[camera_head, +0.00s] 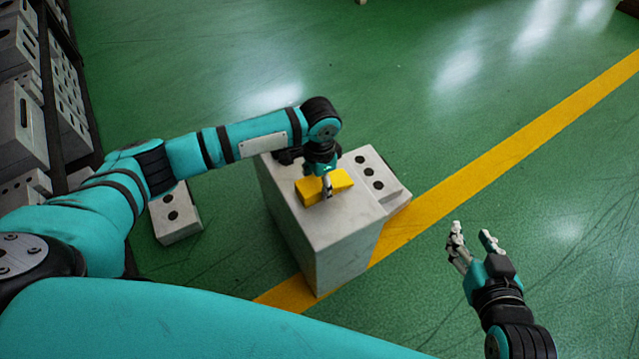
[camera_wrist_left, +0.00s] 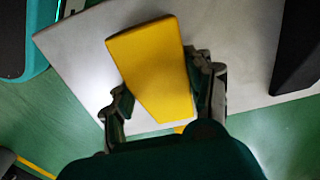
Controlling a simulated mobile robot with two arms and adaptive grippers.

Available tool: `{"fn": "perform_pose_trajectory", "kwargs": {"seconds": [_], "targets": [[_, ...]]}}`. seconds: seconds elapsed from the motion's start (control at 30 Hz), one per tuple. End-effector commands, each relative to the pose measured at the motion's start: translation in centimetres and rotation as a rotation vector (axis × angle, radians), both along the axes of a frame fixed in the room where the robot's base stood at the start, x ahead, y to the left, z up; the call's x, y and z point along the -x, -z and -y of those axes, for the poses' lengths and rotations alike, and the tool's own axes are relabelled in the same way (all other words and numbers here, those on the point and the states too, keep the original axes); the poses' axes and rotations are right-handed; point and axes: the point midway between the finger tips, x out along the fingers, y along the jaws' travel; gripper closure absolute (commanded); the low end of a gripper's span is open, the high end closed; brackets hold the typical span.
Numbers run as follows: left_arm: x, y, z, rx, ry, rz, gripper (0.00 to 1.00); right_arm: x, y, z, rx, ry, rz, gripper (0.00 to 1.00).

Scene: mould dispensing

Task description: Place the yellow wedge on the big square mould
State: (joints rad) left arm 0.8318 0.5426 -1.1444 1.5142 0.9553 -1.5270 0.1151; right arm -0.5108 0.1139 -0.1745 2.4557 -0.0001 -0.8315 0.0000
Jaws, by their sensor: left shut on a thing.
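The yellow wedge (camera_head: 310,189) is at the top of the big square mould (camera_head: 325,239), a tall grey block in the middle of the head view. My left gripper (camera_head: 327,186) points down and is shut on the wedge. In the left wrist view the wedge (camera_wrist_left: 155,65) sits between the two fingers (camera_wrist_left: 165,95), with the mould's grey top (camera_wrist_left: 85,55) behind it. I cannot tell whether the wedge touches that top. My right gripper (camera_head: 474,240) is open and empty over the floor at the right.
A grey block with round holes (camera_head: 378,175) stands against the mould's far right side. Another holed block (camera_head: 174,215) is on the green floor to the left. Racks of grey moulds (camera_head: 25,120) line the left edge. A yellow floor line (camera_head: 520,150) crosses open floor at the right.

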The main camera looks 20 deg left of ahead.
Motion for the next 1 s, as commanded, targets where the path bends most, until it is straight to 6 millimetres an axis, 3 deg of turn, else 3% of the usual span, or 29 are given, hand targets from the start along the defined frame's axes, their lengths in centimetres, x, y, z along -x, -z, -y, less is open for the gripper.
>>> {"fn": "perform_pose_trajectory", "kwargs": {"seconds": [0.37, 0.4, 0.57, 0.87, 1.0], "targets": [[0.0, 0.1, 0.0, 0.001, 0.0, 0.001, 0.89, 0.2, 0.2, 0.1, 0.005, 0.001, -0.02, 0.6], [0.0, 0.2, 0.0, 0.0, 0.0, 0.0, 0.44, 0.3, 0.4, 0.1, 0.006, 0.001, -0.024, 0.6], [0.0, 0.2, 0.0, 0.0, 0.0, 0.0, 0.24, 0.3, 0.4, 0.1, 0.005, 0.002, -0.025, 0.6], [0.0, 0.1, 0.0, 0.001, 0.0, 0.001, 0.24, 0.3, 0.4, 0.1, 0.004, 0.002, -0.022, 0.6], [0.0, -1.0, 0.0, 0.0, 0.0, 0.0, 0.24, 0.6, 0.5, 0.3, 0.013, 0.004, -0.051, 0.6]]}}
